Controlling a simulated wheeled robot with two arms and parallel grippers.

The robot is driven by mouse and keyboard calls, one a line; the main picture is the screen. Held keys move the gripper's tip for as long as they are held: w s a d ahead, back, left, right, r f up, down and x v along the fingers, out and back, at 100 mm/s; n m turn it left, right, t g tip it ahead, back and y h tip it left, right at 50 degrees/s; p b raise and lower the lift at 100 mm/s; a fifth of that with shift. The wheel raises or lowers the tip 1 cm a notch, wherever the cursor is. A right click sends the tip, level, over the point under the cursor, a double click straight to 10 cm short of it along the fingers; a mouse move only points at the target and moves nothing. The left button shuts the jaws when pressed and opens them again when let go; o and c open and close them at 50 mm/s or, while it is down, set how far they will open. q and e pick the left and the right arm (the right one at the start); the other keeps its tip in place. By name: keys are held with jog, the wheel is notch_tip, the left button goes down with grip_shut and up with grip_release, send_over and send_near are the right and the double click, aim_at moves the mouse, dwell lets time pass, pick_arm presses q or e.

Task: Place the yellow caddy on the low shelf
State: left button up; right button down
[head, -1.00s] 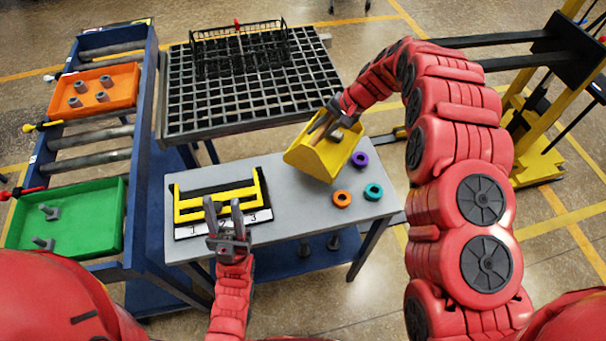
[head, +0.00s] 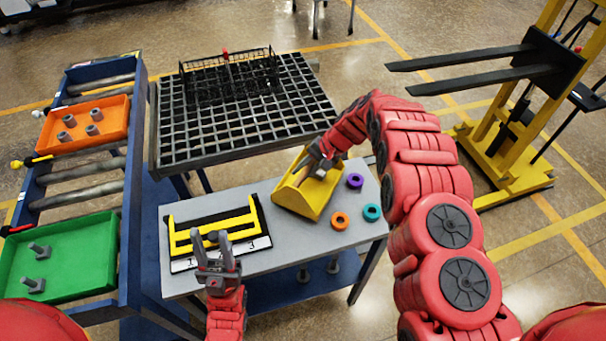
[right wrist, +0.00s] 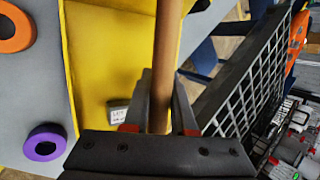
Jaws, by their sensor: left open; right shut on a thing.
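The yellow caddy (head: 316,194) is at the back right of the grey tabletop (head: 280,248). I cannot tell whether it touches the top. My right gripper (head: 320,160) is shut on its wooden bar handle (right wrist: 166,40). The right wrist view shows the caddy's yellow inside (right wrist: 100,60) and a small grey labelled block (right wrist: 118,110) in it. My left gripper (head: 217,250) is open and empty in front of the yellow rack (head: 218,231). The low blue shelf (head: 270,303) lies under the tabletop, mostly hidden by it, with grey pegs (head: 333,266) on it.
Purple (head: 355,180), orange (head: 340,220) and teal (head: 372,212) rings lie right of the caddy. A black grid table (head: 240,125) stands behind. A roller stand with an orange tray (head: 85,125) and a green tray (head: 70,255) is at left. A yellow forklift (head: 500,165) stands at right.

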jog(key=shift+f+p, duration=0.3)
jog(key=shift+f, duration=0.7)
jog(key=shift+f, duration=0.15)
jog(key=c, duration=0.7)
grip_release()
jog(key=shift+c, duration=0.2)
jog(key=shift+d+r, duration=0.1)
jog(key=shift+r, duration=0.1)
